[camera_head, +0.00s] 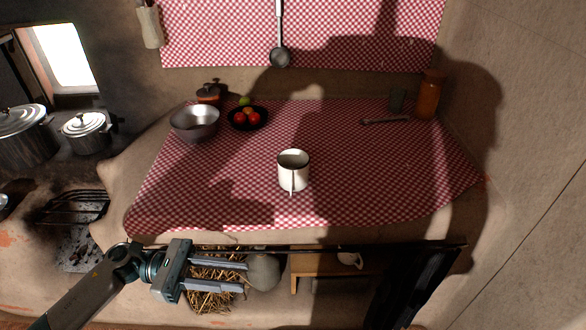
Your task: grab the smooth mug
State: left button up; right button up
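The smooth mug (293,174), white with a dark rim, stands upright on the red-and-white checked cloth (230,178) near the middle of the counter. Its handle faces the front edge. My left gripper (244,277) is at the lower left, in front of and below the counter edge. Its two fingers point right and are spread apart, with nothing held between them. It is well apart from the mug. My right gripper is not in the picture.
A metal bowl (195,124) and a dark bowl of fruit (248,118) stand behind the mug to the left. An orange-brown jar (428,98) stands at the back right. Pots (86,132) are at the left. Cloth around the mug is clear.

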aim_at(294, 163)
jog(key=i, duration=0.9)
jog(key=i+l, duration=0.1)
jog(key=l, duration=0.2)
jog(key=i+l, duration=0.1)
jog(key=l, duration=0.2)
